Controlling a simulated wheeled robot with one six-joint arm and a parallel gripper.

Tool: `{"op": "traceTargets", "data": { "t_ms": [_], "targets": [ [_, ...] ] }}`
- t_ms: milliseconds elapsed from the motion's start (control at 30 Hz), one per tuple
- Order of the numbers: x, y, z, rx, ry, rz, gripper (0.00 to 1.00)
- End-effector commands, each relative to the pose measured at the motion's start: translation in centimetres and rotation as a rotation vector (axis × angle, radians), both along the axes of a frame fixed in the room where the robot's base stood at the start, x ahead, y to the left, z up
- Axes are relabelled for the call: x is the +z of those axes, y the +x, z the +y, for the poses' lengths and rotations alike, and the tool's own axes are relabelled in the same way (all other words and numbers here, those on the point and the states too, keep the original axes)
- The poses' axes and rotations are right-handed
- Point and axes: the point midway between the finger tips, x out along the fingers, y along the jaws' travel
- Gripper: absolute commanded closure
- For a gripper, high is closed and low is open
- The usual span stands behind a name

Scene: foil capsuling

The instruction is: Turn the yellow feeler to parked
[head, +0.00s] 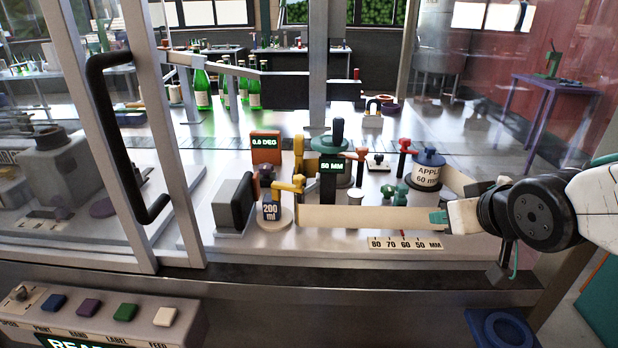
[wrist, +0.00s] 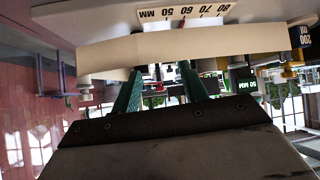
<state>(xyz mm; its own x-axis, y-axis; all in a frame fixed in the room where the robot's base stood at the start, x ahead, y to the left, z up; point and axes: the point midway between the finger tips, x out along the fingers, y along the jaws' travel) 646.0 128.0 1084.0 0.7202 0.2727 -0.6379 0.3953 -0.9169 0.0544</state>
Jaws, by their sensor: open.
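The yellow feeler (head: 290,187) stands left of centre on the machine bed in the head view, just above the round base with the "200 ml" block (head: 271,212). Its exact turned position is hard to read. My gripper (head: 438,217) is at the right end of the beige rail, well to the right of the feeler. In the wrist view, which is upside down, the gripper's two green fingers (wrist: 160,70) are apart with nothing held between them. The beige rail (wrist: 110,55) lies just beyond the fingertips. Contact with it cannot be told.
The beige rail (head: 350,217) runs between my gripper and the feeler, above a millimetre scale (head: 405,242). Red-handled (head: 404,146) and green fittings stand behind it. A dark-faced block (head: 240,205) is left of the feeler. A door frame with a black handle (head: 125,140) stands further left.

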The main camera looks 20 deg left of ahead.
Motion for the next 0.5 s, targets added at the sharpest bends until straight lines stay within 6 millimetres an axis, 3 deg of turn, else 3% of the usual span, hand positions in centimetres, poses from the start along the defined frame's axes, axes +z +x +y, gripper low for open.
{"op": "traceTargets", "data": {
  "t_ms": [33, 200, 333, 500],
  "targets": [
    [-0.5, 1.1, 3.3, 0.069, 0.033, -0.066, 0.56],
    [-0.2, 2.0, 13.3, 0.28, 0.204, -0.301, 0.56],
    [0.1, 0.6, 18.6, 0.402, 0.331, -0.417, 0.56],
    [0.5, -1.2, 22.1, 0.488, 0.442, -0.497, 0.56]
  ]
}}
